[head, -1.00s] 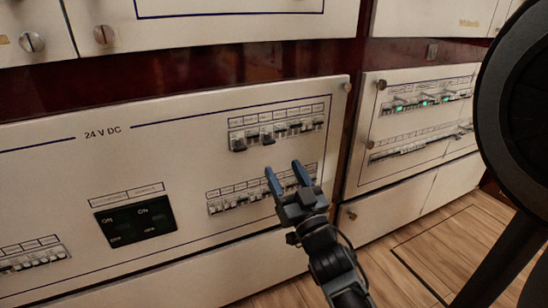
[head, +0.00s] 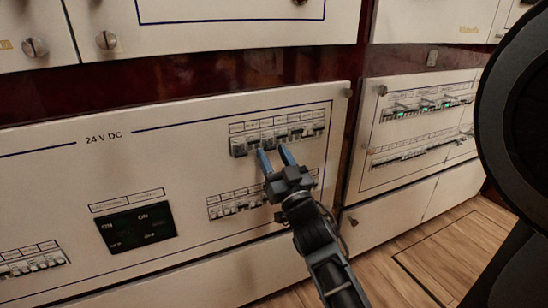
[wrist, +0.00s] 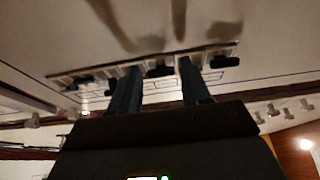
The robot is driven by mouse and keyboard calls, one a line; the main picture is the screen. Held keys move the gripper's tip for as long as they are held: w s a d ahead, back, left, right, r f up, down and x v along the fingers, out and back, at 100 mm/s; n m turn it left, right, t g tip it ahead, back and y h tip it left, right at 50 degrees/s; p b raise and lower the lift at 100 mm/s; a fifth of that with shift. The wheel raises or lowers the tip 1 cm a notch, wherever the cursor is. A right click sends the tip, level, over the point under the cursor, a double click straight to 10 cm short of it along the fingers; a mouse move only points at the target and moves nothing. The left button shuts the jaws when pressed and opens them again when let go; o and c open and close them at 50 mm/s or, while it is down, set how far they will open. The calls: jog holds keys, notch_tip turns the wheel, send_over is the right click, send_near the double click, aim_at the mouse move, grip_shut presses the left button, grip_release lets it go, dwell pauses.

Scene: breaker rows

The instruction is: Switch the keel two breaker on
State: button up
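The upper breaker row (head: 278,136) sits on the right of the 24 V DC panel (head: 60,180), with dark levers under small labels. The labels are too small to read, so I cannot tell which breaker is keel two. My gripper (head: 273,156) is open, its two blue fingers pointing up at the lower edge of this row, near its middle. In the wrist view the gripper (wrist: 156,80) has its fingers apart, with one dark lever (wrist: 160,71) showing between the tips and other levers on both sides. Contact cannot be told.
A lower breaker row (head: 235,203) lies below, partly hidden by my gripper. A black switch plate (head: 134,228) is to the left. Another panel (head: 420,115) with green lights stands at the right. Wooden floor (head: 440,260) shows at lower right.

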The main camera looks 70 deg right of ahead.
jog(key=c, duration=0.8)
jog(key=shift+o, duration=0.2)
jog(key=shift+r+p, duration=0.15)
jog(key=shift+p, duration=0.15)
